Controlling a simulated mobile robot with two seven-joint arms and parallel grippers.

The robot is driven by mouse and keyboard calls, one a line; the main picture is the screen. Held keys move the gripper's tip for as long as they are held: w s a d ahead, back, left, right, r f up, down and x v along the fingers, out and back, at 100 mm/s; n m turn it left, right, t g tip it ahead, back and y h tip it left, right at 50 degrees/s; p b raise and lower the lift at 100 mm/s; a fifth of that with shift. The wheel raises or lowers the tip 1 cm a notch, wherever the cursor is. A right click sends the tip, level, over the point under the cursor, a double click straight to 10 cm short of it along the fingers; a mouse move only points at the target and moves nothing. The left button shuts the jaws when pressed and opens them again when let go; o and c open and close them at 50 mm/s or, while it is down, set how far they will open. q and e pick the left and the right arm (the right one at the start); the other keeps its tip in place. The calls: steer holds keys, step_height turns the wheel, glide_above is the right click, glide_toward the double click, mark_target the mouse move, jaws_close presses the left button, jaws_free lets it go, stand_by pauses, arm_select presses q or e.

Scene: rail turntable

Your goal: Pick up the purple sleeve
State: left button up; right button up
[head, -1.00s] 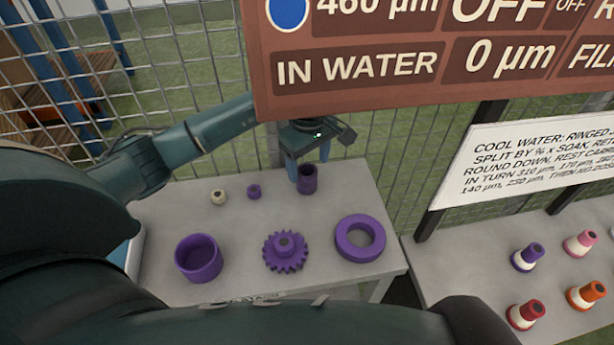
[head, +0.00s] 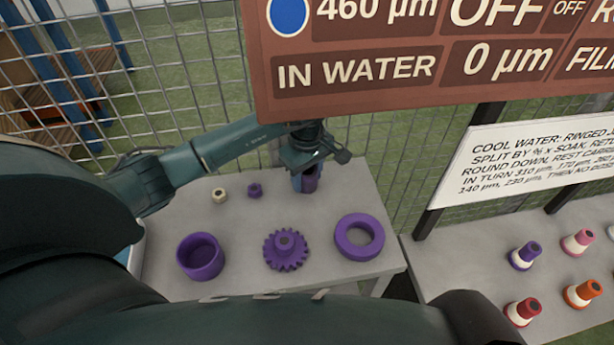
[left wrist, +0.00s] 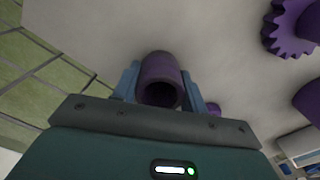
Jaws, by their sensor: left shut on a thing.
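The purple sleeve (left wrist: 158,72) is a dark purple hollow cylinder, seen between the two blue fingers in the left wrist view. In the head view the purple sleeve (head: 311,180) is at the back right of the grey table, partly covered by my gripper. My left gripper (head: 306,184) reaches down over it and is shut on it; it also shows in the left wrist view (left wrist: 162,90). I cannot tell whether the sleeve still touches the table. My right gripper is not in view.
On the grey table (head: 235,230) stand a purple cup (head: 200,257), a purple gear (head: 286,250), a purple ring (head: 344,244), a small purple piece (head: 255,190) and a small cream piece (head: 219,195). A wire fence and a sign (head: 400,60) stand behind. Coloured cones (head: 526,256) stand on the right table.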

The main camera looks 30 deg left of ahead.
arm_select(q)
steer(key=c, duration=0.4)
steer(key=shift+c, duration=0.3)
steer(key=shift+r, duration=0.1)
